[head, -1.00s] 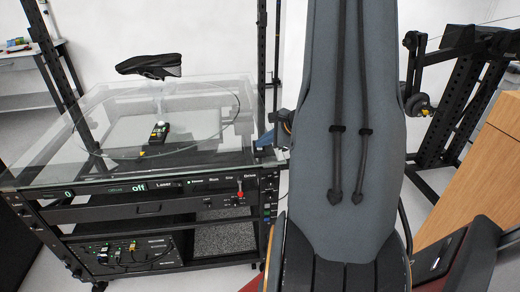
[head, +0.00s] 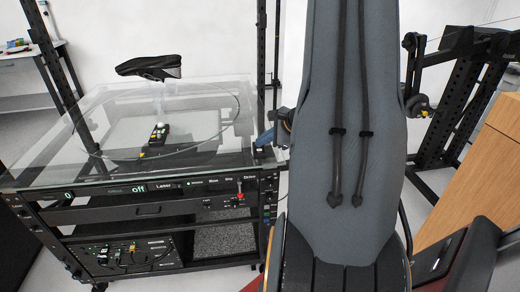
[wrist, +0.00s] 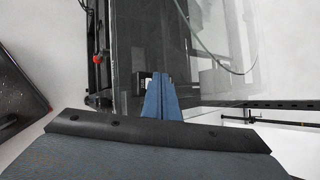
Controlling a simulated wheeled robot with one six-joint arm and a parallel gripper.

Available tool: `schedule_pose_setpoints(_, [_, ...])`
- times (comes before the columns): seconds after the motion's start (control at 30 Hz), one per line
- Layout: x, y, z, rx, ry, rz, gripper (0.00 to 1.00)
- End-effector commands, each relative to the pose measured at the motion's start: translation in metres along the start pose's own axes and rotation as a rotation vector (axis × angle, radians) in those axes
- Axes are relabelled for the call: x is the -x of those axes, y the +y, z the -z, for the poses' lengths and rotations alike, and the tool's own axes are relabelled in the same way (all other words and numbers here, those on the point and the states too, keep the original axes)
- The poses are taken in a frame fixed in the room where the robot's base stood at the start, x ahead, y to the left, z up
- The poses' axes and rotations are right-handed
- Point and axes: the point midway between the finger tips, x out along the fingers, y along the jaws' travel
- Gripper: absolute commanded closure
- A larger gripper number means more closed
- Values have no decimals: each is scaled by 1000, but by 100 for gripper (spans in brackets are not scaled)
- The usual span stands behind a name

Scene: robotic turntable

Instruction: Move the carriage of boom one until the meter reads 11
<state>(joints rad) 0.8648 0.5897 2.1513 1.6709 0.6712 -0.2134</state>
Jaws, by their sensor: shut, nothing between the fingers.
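My gripper (wrist: 160,77) shows in the wrist view as two blue fingers, shut together and empty, beside the dark edge of the turntable rig. In the head view my arm fills the middle and blue parts show at its left, by the rig's right corner. A small black handheld device with a yellow part (head: 158,134), possibly the meter, lies under the glass; I cannot read a value on it. I cannot make out which part is the carriage of boom one.
The glass-topped rig (head: 50,165) stands at the left, with a dark shoe (head: 150,67) above it. A red-topped switch (head: 239,190) sits on its front panel; red also shows in the wrist view (wrist: 98,58). A wooden cabinet (head: 460,170) stands at the right.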

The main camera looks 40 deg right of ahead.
Motion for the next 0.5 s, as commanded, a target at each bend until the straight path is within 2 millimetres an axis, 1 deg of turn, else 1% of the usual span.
schedule_pose_setpoints(0.37, [2,-1,-1,1,0,0,100])
schedule_pose_setpoints(0.5, [7,-5,-5,2,0,1,100])
